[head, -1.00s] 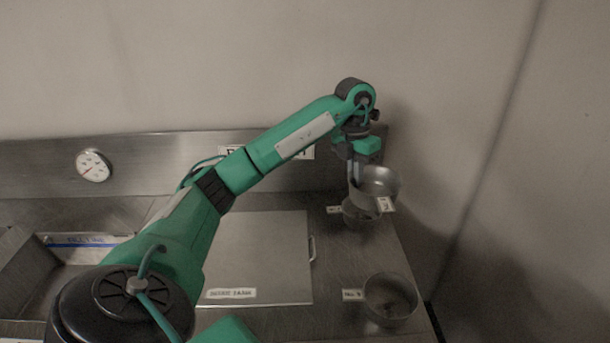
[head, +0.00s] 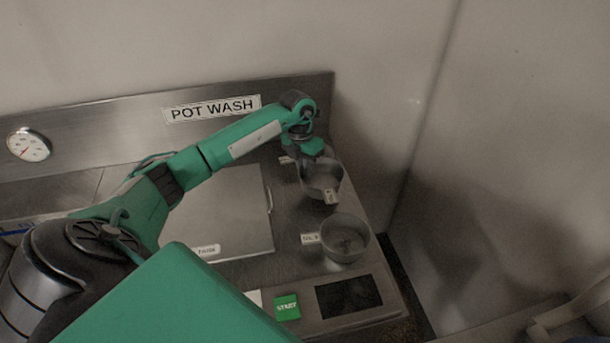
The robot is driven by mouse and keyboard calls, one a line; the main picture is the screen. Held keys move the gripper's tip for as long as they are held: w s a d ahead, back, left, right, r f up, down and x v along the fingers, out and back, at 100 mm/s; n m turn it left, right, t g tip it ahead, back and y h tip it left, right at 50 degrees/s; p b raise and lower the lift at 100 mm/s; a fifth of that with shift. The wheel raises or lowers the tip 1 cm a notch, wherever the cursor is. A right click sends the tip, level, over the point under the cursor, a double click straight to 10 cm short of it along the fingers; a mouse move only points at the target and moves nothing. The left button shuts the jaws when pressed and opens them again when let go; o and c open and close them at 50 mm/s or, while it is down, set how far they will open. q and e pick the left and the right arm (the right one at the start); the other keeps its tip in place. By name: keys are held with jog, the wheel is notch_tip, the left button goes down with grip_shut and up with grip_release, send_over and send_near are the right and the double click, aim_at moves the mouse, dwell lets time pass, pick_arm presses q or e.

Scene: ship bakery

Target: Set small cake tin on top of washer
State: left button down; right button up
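My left gripper (head: 310,158) reaches the back right of the steel worktop. It appears shut on the near-left rim of a small round metal cake tin (head: 328,178), with its fingers partly hidden. This tin carries a small pale tag on its front. Another tag (head: 287,160) shows at its left, belonging to a tin beneath or behind that is mostly hidden. I cannot tell whether the two touch. The washer (head: 312,303) is steel, with a green START button and a dark panel in front, below the POT WASH sign. My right gripper is not in view.
Another round tin (head: 345,240) with a tag stands nearer the front on the right. A flat steel lid (head: 235,205) with a handle lies left of the tins. The back panel (head: 100,130) carries a dial gauge (head: 29,145). A wall closes the right side.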

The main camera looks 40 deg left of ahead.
pick_arm(q)
notch_tip(320, 180, down, 3)
jog(key=shift+f+p, duration=0.15)
jog(key=shift+p, duration=0.35)
jog(key=shift+f, duration=0.45)
jog(key=c, duration=1.6)
grip_release()
jog(key=shift+r, duration=0.1)
jog(key=r+b, duration=0.1)
jog(key=r, duration=0.3)
jog(key=a+r+b, duration=0.1)
jog(key=r, duration=0.3)
jog(key=r+b, duration=0.2)
jog(key=r, duration=0.1)
jog(key=shift+a+r, duration=0.3)
jog(key=shift+r, duration=0.1)
